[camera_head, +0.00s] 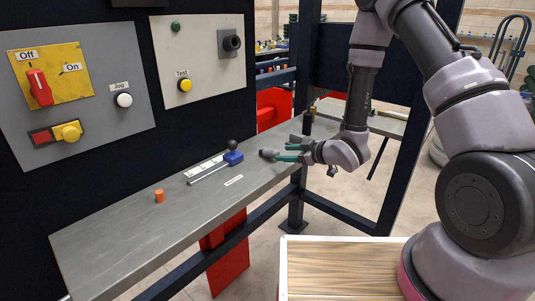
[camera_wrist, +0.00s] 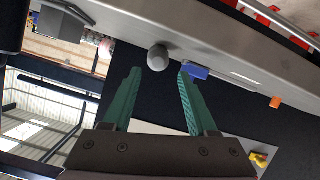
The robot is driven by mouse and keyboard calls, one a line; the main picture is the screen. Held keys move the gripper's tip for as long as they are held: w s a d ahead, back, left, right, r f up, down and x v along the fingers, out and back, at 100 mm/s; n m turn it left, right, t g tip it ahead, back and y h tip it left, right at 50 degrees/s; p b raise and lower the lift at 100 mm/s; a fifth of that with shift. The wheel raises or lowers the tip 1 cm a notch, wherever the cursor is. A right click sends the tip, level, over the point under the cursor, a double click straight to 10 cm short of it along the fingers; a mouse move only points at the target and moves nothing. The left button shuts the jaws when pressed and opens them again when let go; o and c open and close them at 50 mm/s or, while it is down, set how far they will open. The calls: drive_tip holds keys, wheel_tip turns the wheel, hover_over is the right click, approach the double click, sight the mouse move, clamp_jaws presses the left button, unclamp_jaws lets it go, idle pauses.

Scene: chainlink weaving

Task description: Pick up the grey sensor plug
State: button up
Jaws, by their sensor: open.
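The grey sensor plug (camera_head: 268,153), a small rounded grey piece, is on the metal bench near its right end. In the wrist view the plug (camera_wrist: 158,57) appears just beyond the fingertips, roughly centred between them. My gripper (camera_head: 281,153) is open, with two teal fingers spread and pointing left toward the plug, low over the bench. In the wrist view the gripper (camera_wrist: 159,73) has nothing between its fingers. I cannot tell whether a finger touches the plug. Its lower part is not clear.
A blue lever base (camera_head: 233,157) with a dark knob stands left of the plug, beside a slot and labels. An orange cylinder (camera_head: 159,196) stands farther left. A dark cylinder (camera_head: 307,123) stands behind my gripper. A control panel (camera_head: 78,90) rises behind the bench. The bench's near left is clear.

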sight(277, 153)
drive_tip(key=shift+x, duration=3.5)
drive_tip(key=shift+w+d+f, duration=0.1)
drive_tip(key=shift+d, duration=0.05)
clamp_jaws()
